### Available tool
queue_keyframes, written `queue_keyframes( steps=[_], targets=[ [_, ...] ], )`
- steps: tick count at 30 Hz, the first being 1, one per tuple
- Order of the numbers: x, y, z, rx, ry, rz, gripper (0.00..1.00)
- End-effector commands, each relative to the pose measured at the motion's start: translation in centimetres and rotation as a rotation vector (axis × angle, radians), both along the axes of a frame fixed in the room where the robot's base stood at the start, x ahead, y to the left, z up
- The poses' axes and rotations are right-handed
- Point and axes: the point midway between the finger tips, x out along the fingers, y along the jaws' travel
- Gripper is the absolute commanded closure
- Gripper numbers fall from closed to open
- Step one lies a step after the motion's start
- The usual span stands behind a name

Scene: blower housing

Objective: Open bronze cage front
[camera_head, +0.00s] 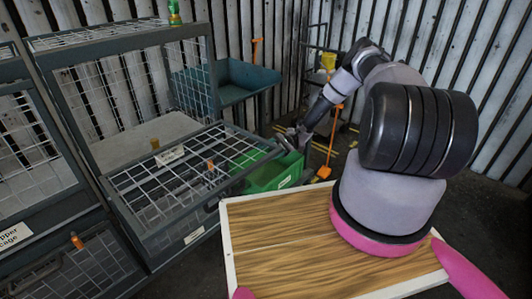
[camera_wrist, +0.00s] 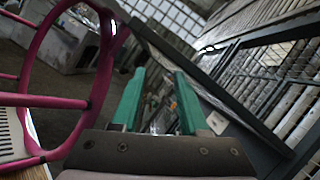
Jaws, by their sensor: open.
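A dark-framed cage (camera_head: 62,95) stands at the left. Its mesh front (camera_head: 180,190) is folded down and juts out roughly level, with an orange handle (camera_head: 210,166) and a white label (camera_head: 170,155) too small to read. I cannot confirm from the label that this is the bronze one. My gripper (camera_head: 303,132) is beyond the far right corner of this front, apart from it as far as I can tell. In the wrist view my gripper (camera_wrist: 160,98) has its green fingers spread with nothing held; dark frame bars and mesh lie behind and to the right.
Another cage with a partly readable "…pper cage" label (camera_head: 14,236) stands at far left. A green bin (camera_head: 275,175) is beside the lowered front, a teal trough (camera_head: 235,80) behind. My wood-topped base fills the front right. An orange-handled tool (camera_head: 330,150) stands near the arm.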

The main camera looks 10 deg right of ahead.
Motion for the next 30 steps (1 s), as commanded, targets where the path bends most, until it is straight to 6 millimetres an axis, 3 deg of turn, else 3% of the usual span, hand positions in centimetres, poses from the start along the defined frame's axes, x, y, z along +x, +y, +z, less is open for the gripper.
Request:
queue_keyframes(
  steps=[9,10,13,14,17,24,30],
  targets=[
    [0.1,0.0,0.1,0.000,0.001,-0.002,0.53],
    [0.1,0.0,0.1,0.000,0.001,-0.002,0.60],
    [-0.1,-0.1,-0.2,0.000,0.014,-0.001,0.98],
    [-0.2,-0.2,-0.4,0.001,0.027,-0.001,1.00],
    [-0.9,-0.7,-1.9,-0.002,0.110,0.002,1.00],
    [-4.6,-2.1,-7.9,0.002,0.491,0.046,1.00],
    [-6.5,-2.3,-10.4,0.007,0.667,0.086,1.00]
  ],
)
